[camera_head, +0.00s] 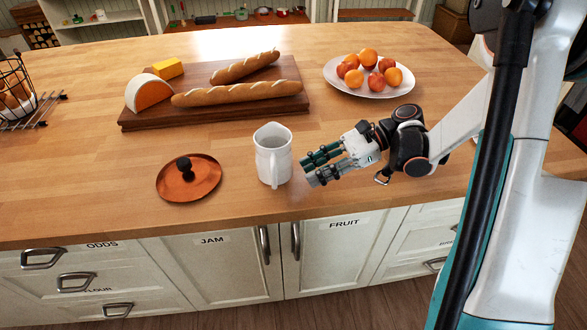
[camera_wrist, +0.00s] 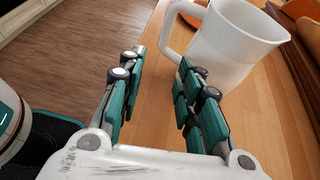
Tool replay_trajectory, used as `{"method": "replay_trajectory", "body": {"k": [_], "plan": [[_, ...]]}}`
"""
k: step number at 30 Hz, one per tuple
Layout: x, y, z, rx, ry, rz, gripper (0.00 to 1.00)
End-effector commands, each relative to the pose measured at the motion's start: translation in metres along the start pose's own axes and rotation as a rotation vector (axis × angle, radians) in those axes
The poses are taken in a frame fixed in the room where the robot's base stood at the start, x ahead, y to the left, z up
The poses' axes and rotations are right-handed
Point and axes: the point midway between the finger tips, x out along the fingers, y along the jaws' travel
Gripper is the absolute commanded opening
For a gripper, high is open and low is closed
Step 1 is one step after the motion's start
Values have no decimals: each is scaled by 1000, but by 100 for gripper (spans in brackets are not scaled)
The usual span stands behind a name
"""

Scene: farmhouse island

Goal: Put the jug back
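The white jug (camera_head: 272,157) stands upright on the wooden island top, near the front edge, with its handle toward the front. My gripper (camera_head: 315,168) is just right of the jug, level with its body, its fingers pointing left toward it. In the wrist view my gripper (camera_wrist: 160,75) has its two fingers spread apart with bare floor and wood between them. The jug (camera_wrist: 235,45) shows there beyond the right finger, its handle near the gap between the fingertips. The gripper is open and empty. Whether a finger touches the jug cannot be told.
A copper lid (camera_head: 203,180) with a dark knob lies left of the jug. Behind are a bread board (camera_head: 140,122) with baguettes and cheese, and a plate of fruit (camera_head: 340,88). A wire basket (camera_head: 14,85) stands far left. The counter's front edge is close.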

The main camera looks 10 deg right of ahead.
Motion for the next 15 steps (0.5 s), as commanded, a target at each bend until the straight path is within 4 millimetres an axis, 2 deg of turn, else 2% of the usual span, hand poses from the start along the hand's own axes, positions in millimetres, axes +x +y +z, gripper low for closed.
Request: {"method": "replay_trajectory", "body": {"k": [1, 6, 15], "plan": [[-9, -1, -3, 2, 0, -4, 32], [-25, 0, -10, 1, 1, -3, 32], [-30, 0, -13, 0, 1, -1, 32]]}}
